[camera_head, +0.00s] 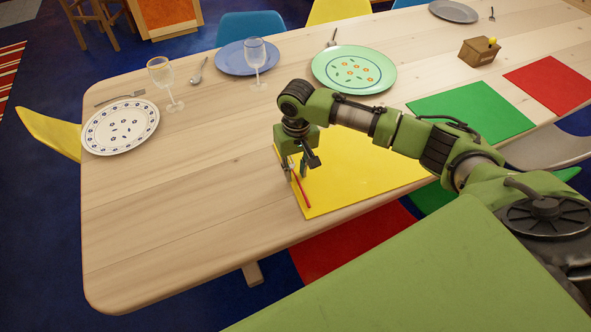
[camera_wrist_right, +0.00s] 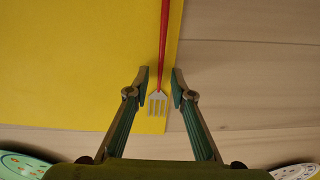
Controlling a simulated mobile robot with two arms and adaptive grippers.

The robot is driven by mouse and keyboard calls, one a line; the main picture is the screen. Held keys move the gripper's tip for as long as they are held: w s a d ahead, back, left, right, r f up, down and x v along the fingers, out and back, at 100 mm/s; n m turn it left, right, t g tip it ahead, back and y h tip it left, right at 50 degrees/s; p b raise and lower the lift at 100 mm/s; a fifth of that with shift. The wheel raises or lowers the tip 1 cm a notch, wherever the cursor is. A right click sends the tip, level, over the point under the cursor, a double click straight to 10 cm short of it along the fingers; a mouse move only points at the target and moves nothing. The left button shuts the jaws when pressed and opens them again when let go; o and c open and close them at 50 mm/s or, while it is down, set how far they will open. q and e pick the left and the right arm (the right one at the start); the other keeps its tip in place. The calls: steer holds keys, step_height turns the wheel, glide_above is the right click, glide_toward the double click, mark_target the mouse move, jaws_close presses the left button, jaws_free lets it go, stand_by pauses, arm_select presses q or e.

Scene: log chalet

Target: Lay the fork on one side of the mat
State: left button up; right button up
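The fork (camera_head: 303,192) has a red handle and a metal head. It lies along the left edge of the yellow mat (camera_head: 365,165), close to that edge. In the right wrist view the fork (camera_wrist_right: 164,45) runs up the picture, and its tines reach near the corner of the mat (camera_wrist_right: 75,60). My right gripper (camera_head: 297,170) is low over the fork at the mat's left edge. Its fingers (camera_wrist_right: 160,80) are apart, one on each side of the fork's neck, with gaps visible. My left gripper is not in view.
A patterned white plate (camera_head: 121,127), two glasses (camera_head: 160,72) and a blue plate (camera_head: 247,60) stand left and behind. A green plate (camera_head: 335,54) is behind the mat. Green (camera_head: 470,108) and red (camera_head: 548,82) mats lie to the right. The table (camera_head: 190,200) left of the mat is clear.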

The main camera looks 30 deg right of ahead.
mark_target(296, 175)
step_height(296, 175, up, 12)
stand_by(0.4)
steer(key=shift+s, duration=0.1)
stand_by(0.4)
